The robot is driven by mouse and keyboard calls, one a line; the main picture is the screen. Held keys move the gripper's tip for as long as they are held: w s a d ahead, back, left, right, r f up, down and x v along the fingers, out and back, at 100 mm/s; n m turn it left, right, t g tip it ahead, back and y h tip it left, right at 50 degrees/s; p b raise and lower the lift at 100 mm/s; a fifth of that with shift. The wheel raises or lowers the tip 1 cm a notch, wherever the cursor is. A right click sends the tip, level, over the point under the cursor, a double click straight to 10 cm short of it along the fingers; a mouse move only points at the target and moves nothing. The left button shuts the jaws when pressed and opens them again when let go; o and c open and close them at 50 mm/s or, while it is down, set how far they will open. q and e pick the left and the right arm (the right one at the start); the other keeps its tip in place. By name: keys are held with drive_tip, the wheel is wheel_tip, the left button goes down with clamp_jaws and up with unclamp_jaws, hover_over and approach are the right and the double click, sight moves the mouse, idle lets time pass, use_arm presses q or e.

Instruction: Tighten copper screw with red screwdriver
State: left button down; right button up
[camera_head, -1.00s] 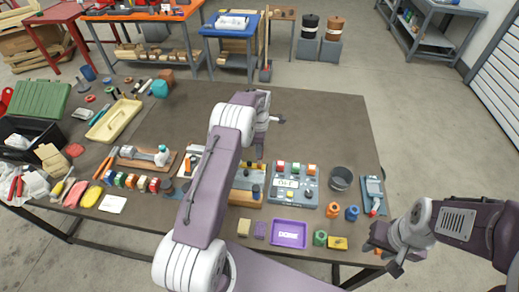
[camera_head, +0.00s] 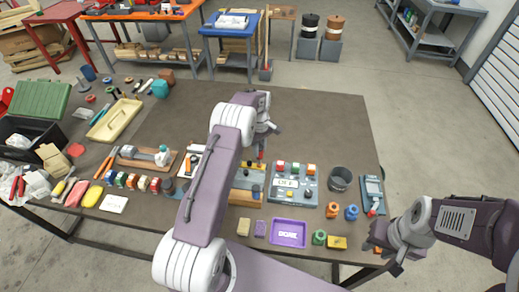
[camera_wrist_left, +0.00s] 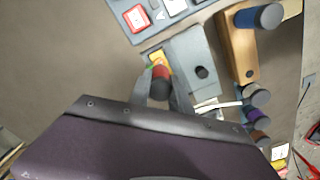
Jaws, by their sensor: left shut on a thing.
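My left gripper (camera_wrist_left: 160,90) is shut on a red cylindrical handle (camera_wrist_left: 161,73), which looks like the red screwdriver. In the wrist view it is held over a yellow part at the end of a grey block (camera_wrist_left: 193,60) with a black knob. The screwdriver's tip is hidden, and I cannot make out the copper screw. In the head view my left gripper (camera_head: 264,127) is over the middle of the table, and my own arm covers part of the area below it. My right gripper (camera_head: 384,256) is at the table's front right edge, its fingers apart and empty.
A grey panel with coloured buttons (camera_head: 308,190) is right of the grey block. A wooden block (camera_wrist_left: 238,60) with a blue cylinder is close by. A purple tray (camera_head: 288,245), a dark cup (camera_head: 340,179) and small coloured parts stand nearby. The table's back right is clear.

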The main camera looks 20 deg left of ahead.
use_arm(q)
drive_tip(key=m, duration=0.3)
drive_tip(key=shift+m, duration=1.2)
drive_tip(key=m, duration=0.2)
drive_tip(key=shift+m, duration=0.3)
drive_tip(key=m, duration=0.3)
